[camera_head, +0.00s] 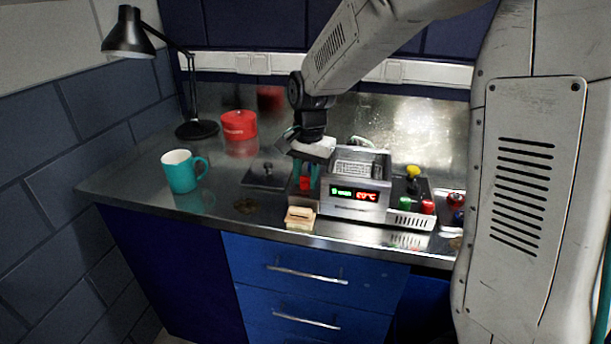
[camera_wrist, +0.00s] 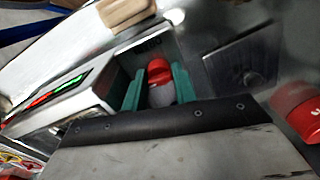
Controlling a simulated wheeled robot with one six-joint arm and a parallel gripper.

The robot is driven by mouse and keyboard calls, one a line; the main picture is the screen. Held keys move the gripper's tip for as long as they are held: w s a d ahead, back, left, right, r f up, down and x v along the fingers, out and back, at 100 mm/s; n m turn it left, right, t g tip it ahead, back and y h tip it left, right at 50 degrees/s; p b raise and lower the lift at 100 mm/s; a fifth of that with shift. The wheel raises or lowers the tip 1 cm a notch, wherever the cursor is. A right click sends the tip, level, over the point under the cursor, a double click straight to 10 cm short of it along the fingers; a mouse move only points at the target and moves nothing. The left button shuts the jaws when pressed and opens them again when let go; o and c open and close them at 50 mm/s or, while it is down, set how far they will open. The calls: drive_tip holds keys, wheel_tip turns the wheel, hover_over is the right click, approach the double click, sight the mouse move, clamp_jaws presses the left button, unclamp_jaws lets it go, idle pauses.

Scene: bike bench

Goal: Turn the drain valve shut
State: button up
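The drain valve's red handle (camera_wrist: 158,70) sits at the left side of the metal bath unit (camera_head: 357,205) with the lit display. My gripper (camera_head: 306,180) points down at it, with one teal finger on each side of the red handle. In the wrist view, my gripper (camera_wrist: 159,82) has the handle between its fingers, with no clear gap on either side. A grey rounded part shows just below the red in that view. The fingers partly hide the valve, and its turn angle is hard to tell.
A wooden-topped block (camera_head: 300,214) stands at the bench front just before the valve. A dark square plate (camera_head: 264,174), a red tin (camera_head: 239,125), a teal mug (camera_head: 181,172) and a black lamp (camera_head: 196,129) are to the left.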

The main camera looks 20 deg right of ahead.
drive_tip(key=shift+n, duration=0.3)
drive_tip(key=n, duration=0.8)
drive_tip(key=shift+w, duration=0.1)
drive_tip(key=n, duration=0.4)
drive_tip(key=shift+n+g, duration=0.3)
drive_tip(key=shift+w+r+n, duration=0.1)
drive_tip(key=shift+r+n, duration=0.05)
drive_tip(key=shift+n, duration=2.05)
drive_tip(key=o, duration=0.7)
drive_tip(key=shift+d, duration=0.1)
